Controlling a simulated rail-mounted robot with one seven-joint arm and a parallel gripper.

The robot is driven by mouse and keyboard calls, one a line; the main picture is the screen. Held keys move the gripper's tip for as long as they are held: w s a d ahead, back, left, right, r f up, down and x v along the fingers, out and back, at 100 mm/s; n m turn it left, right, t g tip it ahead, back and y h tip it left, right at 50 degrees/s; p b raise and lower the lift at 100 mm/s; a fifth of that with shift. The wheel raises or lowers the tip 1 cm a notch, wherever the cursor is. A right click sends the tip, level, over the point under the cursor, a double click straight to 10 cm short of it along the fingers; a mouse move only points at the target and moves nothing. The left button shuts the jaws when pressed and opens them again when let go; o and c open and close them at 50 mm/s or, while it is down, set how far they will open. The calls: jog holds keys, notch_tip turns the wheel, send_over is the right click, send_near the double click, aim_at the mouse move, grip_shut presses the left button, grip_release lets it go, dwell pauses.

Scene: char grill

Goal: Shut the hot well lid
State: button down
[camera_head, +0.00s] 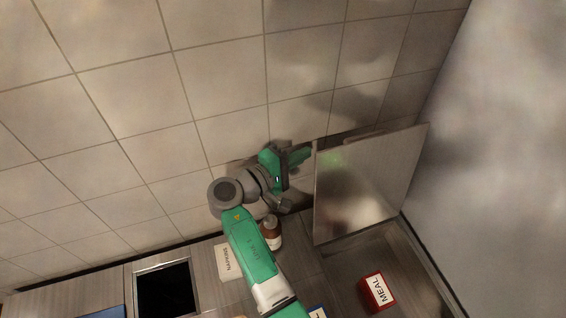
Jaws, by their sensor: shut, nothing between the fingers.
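The hot well lid (365,187) appears to be the square metal panel at the right, standing raised from the counter. Its broad face is toward the camera and its lower edge is near the counter. My gripper (303,156) is shut and empty, with its green fingers just left of the panel's upper left corner, near the tiled wall. I cannot tell whether it touches the panel.
A brown bottle (271,232) and a white napkins box (228,262) stand beside my arm. A dark square opening (166,291) is at the lower left. Tiled wall (120,110) lies behind.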

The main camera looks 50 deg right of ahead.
jog(key=shift+s+a+r+p, duration=0.15)
jog(key=shift+s+a+p, duration=0.2)
jog(key=shift+s+a, duration=0.4)
jog(key=shift+s+a+r+p, duration=0.15)
jog(key=shift+s+a+p, duration=0.25)
jog(key=shift+s, duration=0.5)
jog(key=shift+s+a, duration=0.1)
